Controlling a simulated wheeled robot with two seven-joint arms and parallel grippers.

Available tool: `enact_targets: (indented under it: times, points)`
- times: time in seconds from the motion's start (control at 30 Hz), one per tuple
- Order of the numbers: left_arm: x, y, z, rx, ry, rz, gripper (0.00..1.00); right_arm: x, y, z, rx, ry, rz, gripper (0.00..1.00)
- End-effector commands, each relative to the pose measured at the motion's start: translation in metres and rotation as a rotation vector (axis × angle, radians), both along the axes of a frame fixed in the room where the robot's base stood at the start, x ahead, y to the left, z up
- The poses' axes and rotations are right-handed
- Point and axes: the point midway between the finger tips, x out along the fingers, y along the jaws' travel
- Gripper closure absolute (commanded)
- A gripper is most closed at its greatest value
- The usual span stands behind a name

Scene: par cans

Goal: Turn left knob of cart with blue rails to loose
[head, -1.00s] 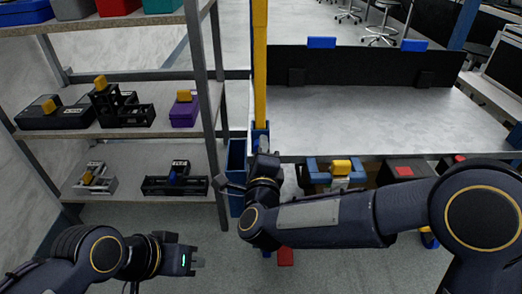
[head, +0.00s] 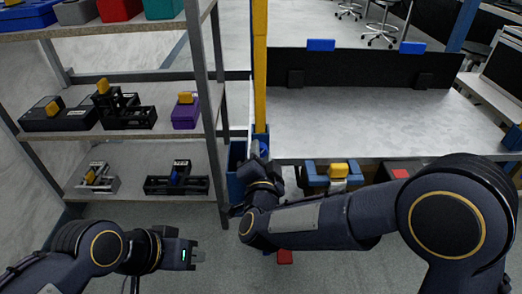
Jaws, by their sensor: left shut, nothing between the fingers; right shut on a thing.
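My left gripper (head: 199,256) is shut and empty, low over the floor in front of the shelf unit. My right gripper (head: 236,210) is shut on a small part beside the blue upright piece (head: 237,172) between the shelf unit and the table. The hand and wrist hide that part, so I cannot tell whether it is a knob. A blue body with a yellow block on top (head: 338,171) stands under the table edge, partly behind my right arm. I cannot make out which of these blue parts are the cart's rails.
A shelf unit (head: 205,90) on the left holds several black, grey and purple devices with yellow or blue knobs. A grey table (head: 390,125) stands to the right. A yellow post (head: 260,70) rises between them. A red piece (head: 285,257) is near the floor.

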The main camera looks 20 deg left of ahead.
Motion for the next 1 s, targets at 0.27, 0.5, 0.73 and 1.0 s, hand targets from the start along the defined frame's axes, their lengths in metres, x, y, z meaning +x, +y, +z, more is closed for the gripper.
enact_targets:
  times: [0.27, 0.5, 0.73, 1.0]
  points:
    - [0.000, 0.000, 0.014, 0.000, 0.000, 0.000, 1.00, -0.001, 0.001, 0.000, -0.241, -0.065, 0.005, 0.93]
    - [0.000, 0.000, 0.022, 0.000, 0.000, 0.000, 1.00, -0.001, 0.001, 0.000, -0.396, -0.110, 0.004, 0.93]
    - [0.000, 0.000, 0.026, 0.000, 0.000, 0.000, 1.00, -0.001, 0.001, -0.001, -0.484, -0.135, 0.004, 0.93]
    - [0.000, 0.000, 0.027, 0.000, 0.000, 0.000, 1.00, -0.001, 0.001, -0.002, -0.517, -0.144, 0.004, 0.93]
